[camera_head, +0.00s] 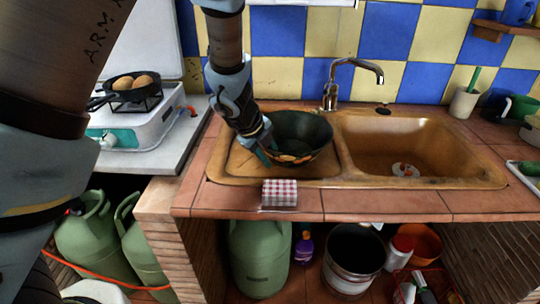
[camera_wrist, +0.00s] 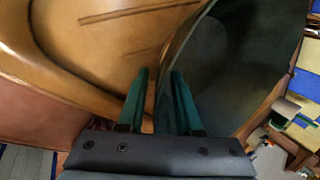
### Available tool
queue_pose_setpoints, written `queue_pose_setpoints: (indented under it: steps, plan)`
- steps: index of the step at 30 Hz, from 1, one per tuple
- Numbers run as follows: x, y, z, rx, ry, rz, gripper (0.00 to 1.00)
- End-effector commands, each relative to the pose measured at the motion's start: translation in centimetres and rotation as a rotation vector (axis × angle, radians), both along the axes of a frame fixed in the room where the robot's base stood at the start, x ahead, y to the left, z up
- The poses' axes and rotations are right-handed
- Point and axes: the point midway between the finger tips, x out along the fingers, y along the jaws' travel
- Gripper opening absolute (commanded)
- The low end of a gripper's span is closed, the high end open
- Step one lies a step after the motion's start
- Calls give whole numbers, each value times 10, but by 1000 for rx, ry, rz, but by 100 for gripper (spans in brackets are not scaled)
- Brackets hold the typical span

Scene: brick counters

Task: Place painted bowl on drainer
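The painted bowl (camera_head: 300,132) is dark inside, with an orange pattern low on its outside. It sits over the drainer (camera_head: 238,162), the ridged left part of the brown sink unit. My gripper (camera_head: 262,148) is at the bowl's left side, pointing down. In the wrist view, the bowl (camera_wrist: 225,60) fills the upper right and the drainer (camera_wrist: 95,45) lies to the left. The two green fingers of my gripper (camera_wrist: 160,100) are apart, with the bowl's edge between them and a gap beside it. The bowl's underside contact is hidden.
The sink basin (camera_head: 385,150) is to the right, behind it a faucet (camera_head: 345,80). A checked cloth (camera_head: 279,194) hangs at the counter's front edge. A stove (camera_head: 140,125) with a pan (camera_head: 130,90) stands left. A cup (camera_head: 463,102) stands at the right back.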

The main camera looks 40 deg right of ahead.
Motion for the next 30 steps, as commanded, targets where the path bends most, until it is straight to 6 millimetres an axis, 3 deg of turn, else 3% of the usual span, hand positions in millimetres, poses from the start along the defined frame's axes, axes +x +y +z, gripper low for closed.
queue_pose_setpoints:
  steps: [8, 22, 30]
  plan:
    - [0, 5, 14, -2, -1, -1, 35]
    - [-5, 47, 96, -3, -1, -1, 35]
    - [-6, 56, 109, 0, 0, 0, 35]
